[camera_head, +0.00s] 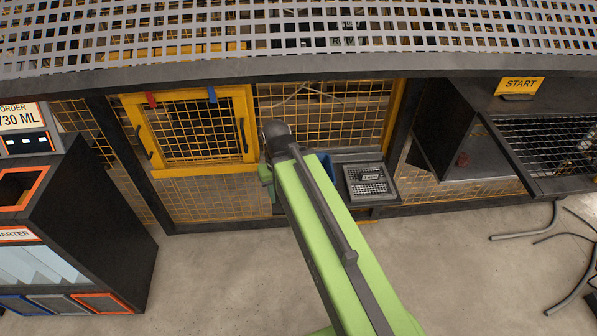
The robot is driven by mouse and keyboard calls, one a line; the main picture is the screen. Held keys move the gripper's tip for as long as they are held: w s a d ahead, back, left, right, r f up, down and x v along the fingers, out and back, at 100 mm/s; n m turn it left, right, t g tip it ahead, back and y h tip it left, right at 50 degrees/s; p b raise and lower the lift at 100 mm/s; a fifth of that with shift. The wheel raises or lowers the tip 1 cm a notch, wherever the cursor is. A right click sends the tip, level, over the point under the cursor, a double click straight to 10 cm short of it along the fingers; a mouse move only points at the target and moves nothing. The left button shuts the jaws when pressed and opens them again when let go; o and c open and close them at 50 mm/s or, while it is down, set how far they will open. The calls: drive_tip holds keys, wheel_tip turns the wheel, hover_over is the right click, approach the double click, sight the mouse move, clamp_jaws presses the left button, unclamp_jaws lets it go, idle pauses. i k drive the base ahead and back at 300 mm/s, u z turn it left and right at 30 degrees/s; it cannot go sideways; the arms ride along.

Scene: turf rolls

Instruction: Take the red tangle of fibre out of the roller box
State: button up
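My green arm reaches up from the bottom to the middle of the picture. My gripper (267,175) is at its far end, in front of the yellow mesh fence and well left of the red lump. The arm hides most of the gripper, and its fingers cannot be made out.
A yellow framed mesh door (197,130) stands left of my gripper. A grey tray (369,181) sits right of it. A black mesh-topped frame (550,145) juts out at the right. A dark cabinet (105,220) stands at the left. The concrete floor (215,285) in front is clear.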

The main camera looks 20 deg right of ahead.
sight(461, 159)
drive_tip(key=z, duration=0.05)
drive_tip(key=i, duration=0.6)
drive_tip(key=z, duration=0.45)
drive_tip(key=k, duration=1.8)
drive_tip(key=z, duration=1)
drive_tip(key=i, duration=1)
